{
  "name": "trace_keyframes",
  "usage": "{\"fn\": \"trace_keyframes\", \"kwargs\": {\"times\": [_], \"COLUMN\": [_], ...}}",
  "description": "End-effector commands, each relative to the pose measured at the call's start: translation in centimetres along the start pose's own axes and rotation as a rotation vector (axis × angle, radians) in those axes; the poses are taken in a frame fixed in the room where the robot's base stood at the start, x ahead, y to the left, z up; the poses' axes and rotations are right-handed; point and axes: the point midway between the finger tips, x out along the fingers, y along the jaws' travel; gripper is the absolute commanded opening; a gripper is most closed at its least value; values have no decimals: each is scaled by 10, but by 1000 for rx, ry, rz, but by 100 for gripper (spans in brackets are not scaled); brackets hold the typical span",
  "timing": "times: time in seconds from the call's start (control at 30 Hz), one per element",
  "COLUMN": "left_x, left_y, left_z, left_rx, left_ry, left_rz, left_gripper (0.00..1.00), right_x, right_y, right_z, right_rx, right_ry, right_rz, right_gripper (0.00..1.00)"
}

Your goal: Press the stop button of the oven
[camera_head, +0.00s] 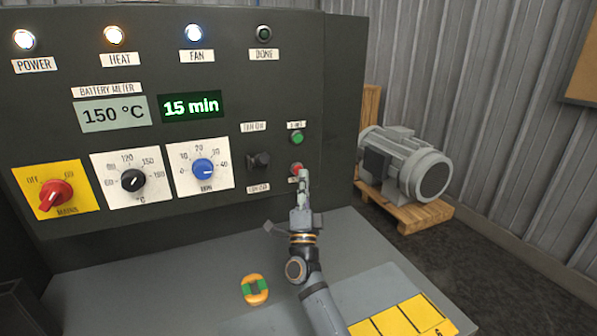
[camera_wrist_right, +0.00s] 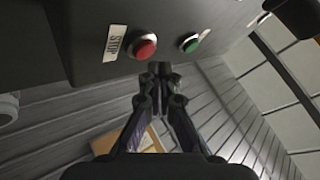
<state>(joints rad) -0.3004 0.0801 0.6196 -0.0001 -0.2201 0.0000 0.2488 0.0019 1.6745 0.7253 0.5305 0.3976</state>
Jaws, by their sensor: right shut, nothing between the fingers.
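The oven's dark control panel (camera_head: 290,80) fills the left and middle of the head view. Its red stop button (camera_head: 296,168) is low on the right part of the panel, partly hidden by my right gripper (camera_head: 303,178). In the right wrist view the red button (camera_wrist_right: 144,47) is next to a STOP label (camera_wrist_right: 115,42). My right gripper (camera_wrist_right: 160,70) is shut and empty, with its tips just below and right of the red button in that view. I cannot tell whether the tips touch the panel. My left gripper is not in view.
A green button (camera_head: 297,138) sits above the red one, and a black switch (camera_head: 259,160) to its left. Red, black and blue knobs are further left. The display reads 15 min (camera_head: 191,106). A grey motor (camera_head: 405,163) on a pallet stands at the right.

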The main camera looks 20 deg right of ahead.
Motion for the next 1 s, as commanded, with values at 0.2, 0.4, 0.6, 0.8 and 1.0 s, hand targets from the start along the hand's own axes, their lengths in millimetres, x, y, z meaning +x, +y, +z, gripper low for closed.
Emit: {"fn": "trace_keyframes", "kwargs": {"times": [0.2, 0.4, 0.6, 0.8, 1.0], "left_x": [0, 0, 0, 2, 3], "left_y": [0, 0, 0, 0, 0], "left_z": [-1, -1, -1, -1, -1], "left_rx": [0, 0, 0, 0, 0], "left_ry": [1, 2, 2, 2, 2], "left_rz": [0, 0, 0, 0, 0], "left_gripper": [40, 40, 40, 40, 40], "right_x": [0, 0, 0, 2, 6], "right_y": [0, 0, 0, 2, 4], "right_z": [0, 0, 0, 2, 4], "right_rx": [0, 0, 0, 0, 0], "right_ry": [0, 0, 0, 0, 0], "right_rz": [0, 0, 0, 0, 0], "right_gripper": [0, 0, 0, 0, 0]}}
